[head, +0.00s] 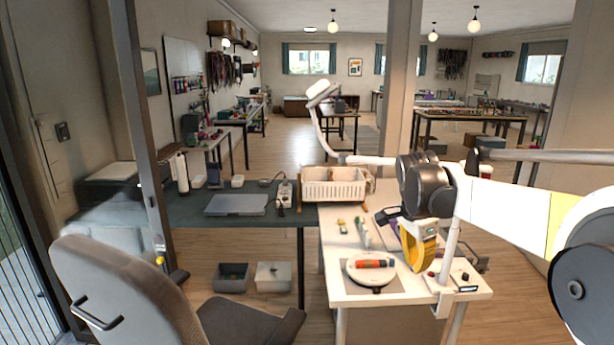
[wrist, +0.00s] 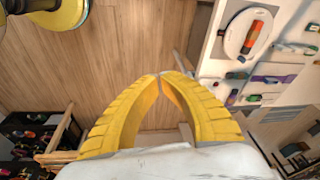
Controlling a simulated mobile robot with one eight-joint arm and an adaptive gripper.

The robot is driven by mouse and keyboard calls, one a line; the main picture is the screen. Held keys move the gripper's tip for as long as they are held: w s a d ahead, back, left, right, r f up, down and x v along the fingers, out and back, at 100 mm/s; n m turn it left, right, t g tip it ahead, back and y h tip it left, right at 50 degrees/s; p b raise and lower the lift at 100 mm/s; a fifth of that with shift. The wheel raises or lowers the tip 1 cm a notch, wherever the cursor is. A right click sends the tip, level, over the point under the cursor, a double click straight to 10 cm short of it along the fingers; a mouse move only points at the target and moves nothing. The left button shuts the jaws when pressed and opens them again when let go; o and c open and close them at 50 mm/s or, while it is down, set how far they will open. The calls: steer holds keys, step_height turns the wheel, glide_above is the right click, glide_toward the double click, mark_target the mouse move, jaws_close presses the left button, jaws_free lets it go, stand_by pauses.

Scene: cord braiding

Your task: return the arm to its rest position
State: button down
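My gripper (head: 418,262) has yellow ribbed fingers and hangs at the right of the white table (head: 400,292) in the head view. In the wrist view the two fingertips (wrist: 161,76) come together with nothing held between them. They show against the wooden floor, with the white table to their right. My arm is bent, with its black joint above the gripper. A round white disk (head: 357,276) lies on the table with an orange-red cord piece (head: 373,263) on it. The disk (wrist: 233,43) and the cord piece (wrist: 253,38) also show in the wrist view, apart from the fingers.
A white basket (head: 333,191) stands at the table's back. A jointed white lamp (head: 321,92) rises behind it. A dark desk (head: 240,211) with a closed grey laptop (head: 236,205) is to the left. A chair (head: 125,295) stands front left. A pillar (head: 401,85) rises behind the table.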

steer(key=s+a+f+n+t+y, duration=0.1)
steer(key=s+a+n+t, duration=0.2)
steer(key=s+n, duration=0.4)
steer(key=s+a+f+n+t+y, duration=0.1)
steer(key=s+a+n, duration=0.3)
steer(key=s, duration=1.5)
steer(key=f+n+t, duration=0.1)
steer(key=n, duration=0.2)
steer(key=shift+s+n+t, duration=0.35)
steer(key=shift+n+t, duration=0.05)
